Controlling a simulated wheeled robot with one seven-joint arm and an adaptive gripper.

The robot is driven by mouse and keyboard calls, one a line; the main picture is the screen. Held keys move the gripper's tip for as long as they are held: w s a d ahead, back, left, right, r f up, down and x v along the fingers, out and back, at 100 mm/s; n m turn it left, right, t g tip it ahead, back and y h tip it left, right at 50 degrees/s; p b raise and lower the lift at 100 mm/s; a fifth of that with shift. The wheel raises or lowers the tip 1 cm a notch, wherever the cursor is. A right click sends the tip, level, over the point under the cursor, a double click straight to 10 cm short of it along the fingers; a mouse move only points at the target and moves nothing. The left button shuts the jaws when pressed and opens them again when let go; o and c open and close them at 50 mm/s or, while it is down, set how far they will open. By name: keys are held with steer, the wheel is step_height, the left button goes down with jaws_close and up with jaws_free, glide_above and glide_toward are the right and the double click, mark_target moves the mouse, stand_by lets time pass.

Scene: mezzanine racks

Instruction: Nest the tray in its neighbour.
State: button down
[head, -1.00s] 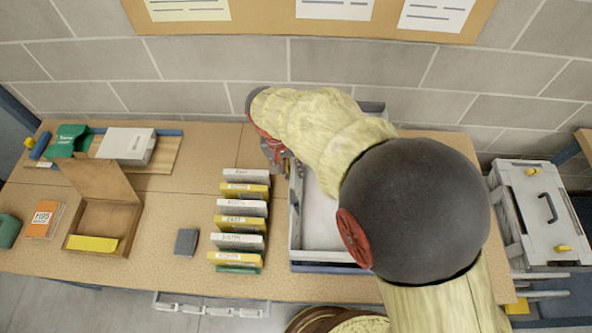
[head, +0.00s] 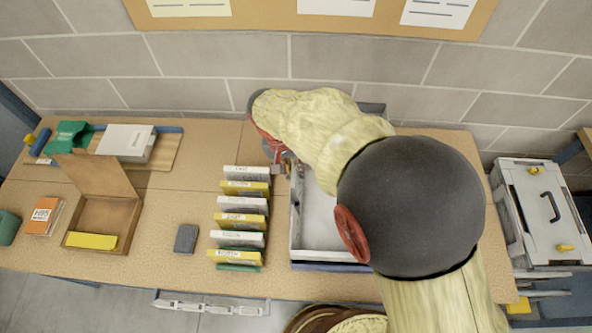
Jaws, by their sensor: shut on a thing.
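A pale grey tray (head: 310,254) lies on the right part of the bench, with a dark blue edge (head: 330,267) showing beneath its front side. My arm covers much of the tray's right side and middle. My gripper (head: 284,168) is at the tray's far left corner, shut on the tray's rim as far as I can see. The fingertips are small and partly hidden by my wrist. A grey edge (head: 373,107) shows behind my arm at the back; I cannot tell whether it belongs to the same tray or another.
A row of upright white, yellow and green boxes (head: 240,218) stands close left of the tray. An open cardboard box (head: 104,214), a dark block (head: 186,239) and an orange-covered item (head: 44,215) lie further left. A grey case (head: 540,212) stands right of the bench.

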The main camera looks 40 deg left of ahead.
steer(key=shift+f, duration=0.1)
stand_by(0.3)
steer(key=shift+s+a+b+x, duration=0.15)
steer(key=shift+b+x, duration=0.35)
steer(key=shift+x, duration=0.4)
steer(key=shift+s+a+b+x, duration=0.1)
steer(key=shift+a+b+x, duration=0.1)
steer(key=shift+b+x, duration=0.5)
steer(key=shift+f, duration=0.45)
steer(key=shift+a+b+x, duration=0.15)
steer(key=shift+b+x, duration=0.2)
steer(key=shift+x, duration=0.45)
steer(key=shift+a+b+x, duration=0.15)
steer(key=shift+b+x, duration=0.15)
steer(key=shift+x, duration=0.45)
steer(key=shift+s+f, duration=0.1)
steer(key=shift+s, duration=0.05)
steer(key=c, duration=1.8)
jaws_free()
steer(key=shift+o, duration=0.2)
steer(key=v, duration=1.2)
